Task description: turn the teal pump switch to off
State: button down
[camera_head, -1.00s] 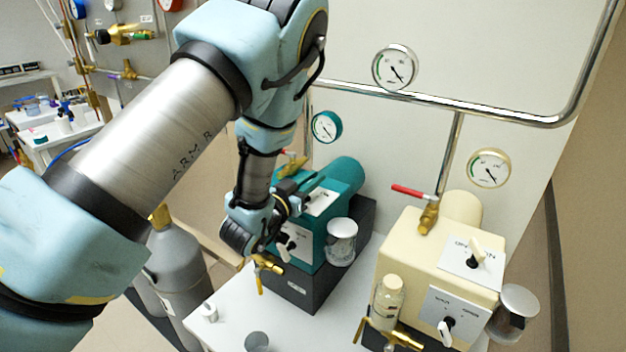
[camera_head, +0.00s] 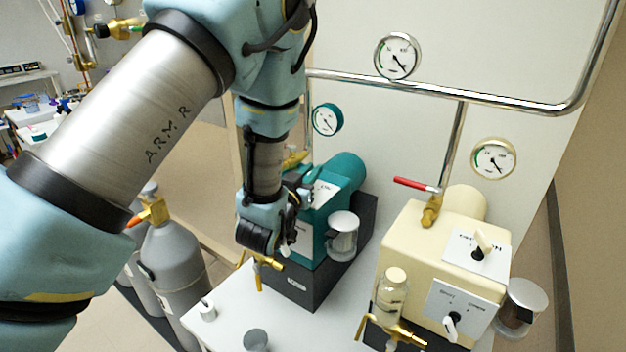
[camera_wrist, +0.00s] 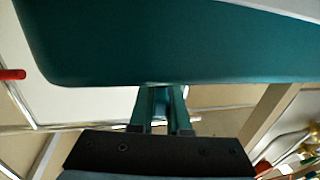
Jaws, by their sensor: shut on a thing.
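The teal pump (camera_head: 343,178) stands on a dark base on the white bench, and its body fills the top of the wrist view (camera_wrist: 170,45). A light plate (camera_head: 324,192) shows on its top. My wrist covers most of its front plate, and a small white switch handle (camera_head: 285,249) shows beside the wrist. In the wrist view, the two fingers of my gripper (camera_wrist: 161,97) are close together and reach the edge of the teal body. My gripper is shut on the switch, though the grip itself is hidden. The switch's setting cannot be read.
A cream pump (camera_head: 420,240) with two switch plates stands to the right. A clear jar (camera_head: 342,236) is close beside the teal pump. A brass valve (camera_head: 262,268) is below my wrist. Grey gas cylinders (camera_head: 180,260) stand left of the bench. A chrome pipe (camera_head: 430,96) runs behind.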

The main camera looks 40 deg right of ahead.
jog(key=shift+w+a+n+t+y+b, duration=0.2)
jog(key=shift+n+t+y+b, duration=0.7)
jog(key=shift+t, duration=0.35)
jog(key=shift+w+a+n+t+y+b, duration=0.1)
jog(key=shift+w+n+t+y+b, duration=0.05)
jog(key=shift+n+t+y+b, duration=0.95)
jog(key=shift+t, duration=0.25)
jog(key=c, duration=0.9)
grip_release()
jog(key=b+v, duration=0.2)
jog(key=v, duration=0.8)
jog(key=shift+s+a+f+b, duration=0.1)
jog(key=shift+s+a+b, duration=0.1)
jog(key=shift+a+b, duration=0.2)
